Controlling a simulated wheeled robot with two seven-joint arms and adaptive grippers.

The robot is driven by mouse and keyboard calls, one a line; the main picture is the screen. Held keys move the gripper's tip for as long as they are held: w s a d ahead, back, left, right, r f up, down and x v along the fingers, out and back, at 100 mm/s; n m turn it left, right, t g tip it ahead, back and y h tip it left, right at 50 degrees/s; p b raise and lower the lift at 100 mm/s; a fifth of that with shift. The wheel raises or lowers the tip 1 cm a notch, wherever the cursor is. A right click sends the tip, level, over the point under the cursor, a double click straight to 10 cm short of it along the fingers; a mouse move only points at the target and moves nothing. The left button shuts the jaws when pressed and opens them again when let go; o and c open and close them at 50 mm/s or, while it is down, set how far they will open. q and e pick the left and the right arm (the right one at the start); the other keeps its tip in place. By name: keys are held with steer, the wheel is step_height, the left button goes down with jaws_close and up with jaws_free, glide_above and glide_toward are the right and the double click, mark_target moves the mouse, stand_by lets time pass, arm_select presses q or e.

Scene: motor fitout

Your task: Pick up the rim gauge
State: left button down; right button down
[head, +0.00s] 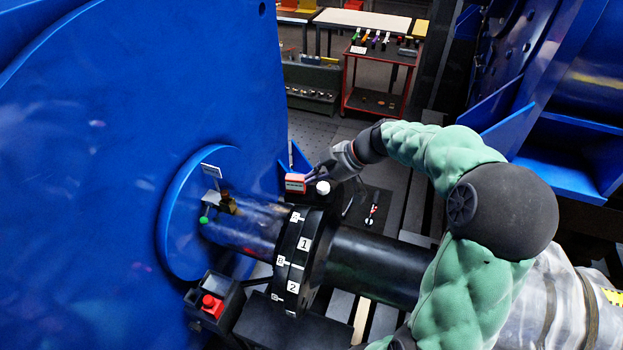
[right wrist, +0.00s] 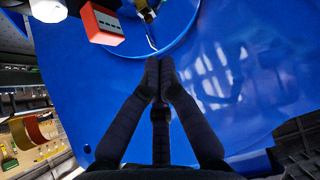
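I cannot tell for sure which thing is the rim gauge. A small red box with a pale, marked face (head: 295,183) sits beside the black numbered coupling (head: 303,243), next to a white round cap (head: 322,188). In the right wrist view the red box (right wrist: 103,24) is at the upper left, with a thin bent metal piece (right wrist: 151,40) right of it. My right gripper (head: 312,174) is just above and behind the box in the head view. Its fingertips (right wrist: 160,62) meet, with nothing visible between them. My left gripper is out of view.
A large blue housing (head: 120,130) fills the left. A dark shaft (head: 375,262) runs right from the coupling. A box with a red button (head: 212,306) stands at front. Small tools (head: 371,212) lie on a dark surface right of my gripper. A red cart (head: 378,75) stands behind.

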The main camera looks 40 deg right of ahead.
steer(key=s+a, duration=0.1)
steer(key=s+a+r+b, duration=0.1)
steer(key=s, duration=0.1)
steer(key=s+a+r, duration=0.1)
steer(key=shift+s+r+b, duration=0.15)
steer(key=shift+s+b, duration=0.1)
steer(key=shift+b, duration=0.05)
steer(key=shift+c, duration=2)
jaws_free()
steer(key=shift+r, duration=0.1)
